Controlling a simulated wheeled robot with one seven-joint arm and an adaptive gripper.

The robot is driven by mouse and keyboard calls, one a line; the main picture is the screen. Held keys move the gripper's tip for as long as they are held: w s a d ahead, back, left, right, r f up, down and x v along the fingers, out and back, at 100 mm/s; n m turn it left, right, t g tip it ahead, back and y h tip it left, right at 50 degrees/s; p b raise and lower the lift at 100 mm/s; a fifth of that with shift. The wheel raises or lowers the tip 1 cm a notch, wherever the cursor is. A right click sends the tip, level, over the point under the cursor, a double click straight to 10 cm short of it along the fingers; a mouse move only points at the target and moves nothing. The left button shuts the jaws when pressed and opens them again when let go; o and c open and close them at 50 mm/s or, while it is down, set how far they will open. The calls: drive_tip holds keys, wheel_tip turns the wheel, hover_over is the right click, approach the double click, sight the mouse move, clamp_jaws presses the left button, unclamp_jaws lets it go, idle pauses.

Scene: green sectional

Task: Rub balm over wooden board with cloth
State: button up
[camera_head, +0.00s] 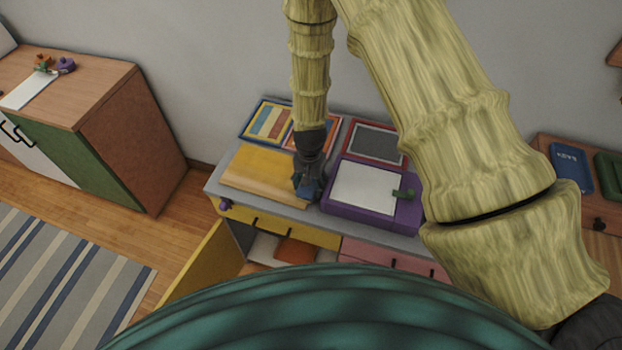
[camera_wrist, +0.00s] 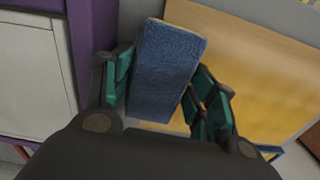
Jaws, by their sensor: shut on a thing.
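The wooden board (camera_head: 262,172) lies on the left part of the grey desk. In the wrist view the board (camera_wrist: 225,22) has a pale wood edge and a deeper yellow area, which may be balm. My gripper (camera_head: 308,190) is at the board's right end, pointing down. It is shut on the cloth (camera_wrist: 168,65), a thick blue folded pad held between the green-lined fingers. A bit of blue also shows at the fingertips in the head view. I cannot tell whether the cloth touches the board. No balm container can be made out.
A purple case with a white panel (camera_head: 364,187) lies close to the right of my gripper. Framed pictures, one striped (camera_head: 266,121) and one grey (camera_head: 377,143), are behind, near the wall. The desk (camera_head: 216,182) has an open yellow drawer or door (camera_head: 205,262) below.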

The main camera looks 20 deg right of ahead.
sight(247, 178)
drive_tip(key=shift+w+a, duration=0.7)
drive_tip(key=shift+a, duration=0.25)
drive_tip(key=shift+w+a, duration=0.65)
drive_tip(key=shift+a, duration=0.3)
drive_tip(key=shift+w+a, duration=0.7)
drive_tip(key=shift+a, duration=0.25)
drive_tip(key=shift+a, duration=0.1)
